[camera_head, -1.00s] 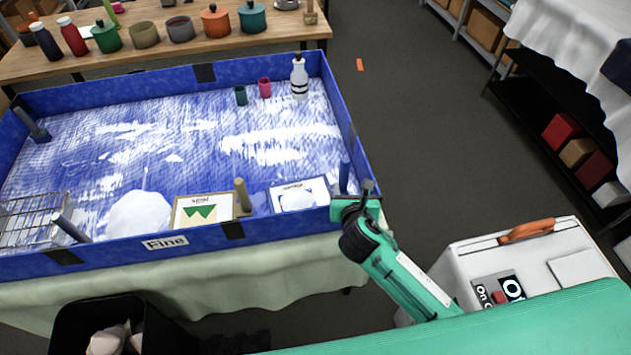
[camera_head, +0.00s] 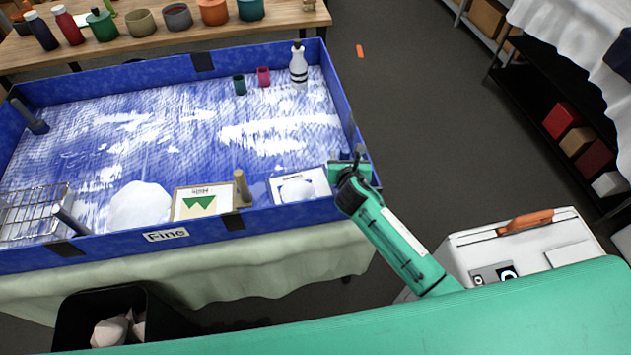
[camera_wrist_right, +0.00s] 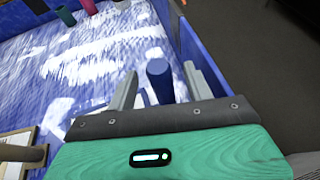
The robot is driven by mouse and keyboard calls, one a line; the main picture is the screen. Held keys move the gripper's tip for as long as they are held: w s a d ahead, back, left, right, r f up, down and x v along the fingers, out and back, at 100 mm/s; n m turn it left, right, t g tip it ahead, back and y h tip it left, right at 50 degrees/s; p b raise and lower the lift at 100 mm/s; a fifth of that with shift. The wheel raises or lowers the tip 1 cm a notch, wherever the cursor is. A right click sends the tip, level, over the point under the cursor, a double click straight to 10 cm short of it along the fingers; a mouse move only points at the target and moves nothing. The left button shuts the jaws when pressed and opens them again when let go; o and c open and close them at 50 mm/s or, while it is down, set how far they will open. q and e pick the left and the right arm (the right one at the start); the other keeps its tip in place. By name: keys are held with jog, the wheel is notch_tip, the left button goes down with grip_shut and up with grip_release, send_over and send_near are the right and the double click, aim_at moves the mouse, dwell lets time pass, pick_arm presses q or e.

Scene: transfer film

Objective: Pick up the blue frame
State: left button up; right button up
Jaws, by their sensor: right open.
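A large tray with blue walls (camera_head: 275,219) stands on a cloth-covered table, with a blue-and-white streaked surface inside. In its front right part lies a white-bordered picture (camera_head: 318,179) with a pale shape. I cannot tell which of these is the blue frame. A blue upright post (camera_wrist_right: 159,82) stands near the tray's right wall. My right gripper (camera_head: 350,168) is over the tray's front right corner. In the wrist view my right gripper (camera_wrist_right: 160,88) is open, with the post between its fingers; contact cannot be told. My left gripper is out of view.
A picture with green peaks (camera_head: 203,204), a tan post (camera_head: 242,186) and a wire rack (camera_head: 30,212) are along the tray's front. A white bottle (camera_head: 298,68) and two small cups stand at the back. A white case (camera_head: 525,255) is at right.

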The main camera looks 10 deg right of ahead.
jog(key=shift+x, duration=1.9)
grip_shut()
